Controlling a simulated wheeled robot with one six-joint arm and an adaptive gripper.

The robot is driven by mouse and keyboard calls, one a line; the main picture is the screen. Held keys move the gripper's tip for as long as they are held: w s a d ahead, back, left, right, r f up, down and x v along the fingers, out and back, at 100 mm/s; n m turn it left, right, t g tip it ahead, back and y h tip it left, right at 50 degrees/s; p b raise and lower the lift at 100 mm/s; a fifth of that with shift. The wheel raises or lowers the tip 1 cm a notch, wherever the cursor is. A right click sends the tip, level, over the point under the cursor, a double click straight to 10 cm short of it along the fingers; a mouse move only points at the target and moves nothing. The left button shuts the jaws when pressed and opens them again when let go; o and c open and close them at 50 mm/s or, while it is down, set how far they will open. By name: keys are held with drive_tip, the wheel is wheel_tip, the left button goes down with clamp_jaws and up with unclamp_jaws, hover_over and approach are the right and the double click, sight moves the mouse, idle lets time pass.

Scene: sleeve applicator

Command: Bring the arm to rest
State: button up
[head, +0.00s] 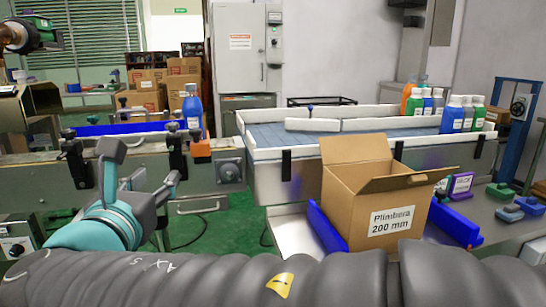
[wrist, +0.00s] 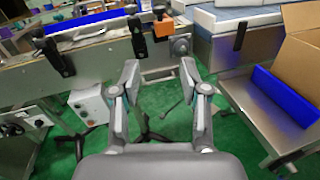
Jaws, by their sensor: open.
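My arm crosses the bottom of the head view as a thick dark grey sleeve with a yellow warning mark, and a teal and grey part of it rises at the left. In the wrist view my gripper (wrist: 160,88) is open, with its two fingers apart and nothing between them. It hangs over the green floor, in front of the grey conveyor frame (wrist: 100,62).
An open cardboard box (head: 350,200) labelled "Plimbera 200 mm" stands between blue guides at the right. Several bottles (head: 454,114) stand on the white-railed conveyor (head: 268,150) behind it. A blue bottle (head: 193,108) stands on the left line. Green floor (head: 215,240) lies open between.

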drive_tip(key=s+d+f+m+g+h, duration=0.1)
drive_tip(key=s+d+f+m+g, duration=0.1)
drive_tip(key=d+f+m+g, duration=0.6)
drive_tip(key=s+d+f+m+g, duration=0.1)
drive_tip(key=s+d+f+m, duration=0.2)
drive_tip(key=f+m, duration=0.6)
drive_tip(key=s+d+f+m+g, duration=0.1)
drive_tip(key=s+d+f+m, duration=0.1)
drive_tip(key=d+m, duration=0.4)
drive_tip(key=s+d+f+m+g, duration=0.1)
drive_tip(key=s+d+f+m, duration=0.1)
drive_tip(key=d+m, duration=0.4)
drive_tip(key=s+d+f+m+g, duration=0.1)
drive_tip(key=s+d+f+m, duration=0.1)
drive_tip(key=d+m, duration=0.4)
drive_tip(key=d, duration=0.5)
drive_tip(key=shift+d+f+y, duration=0.2)
drive_tip(key=shift+f+y, duration=0.1)
drive_tip(key=shift+f, duration=0.05)
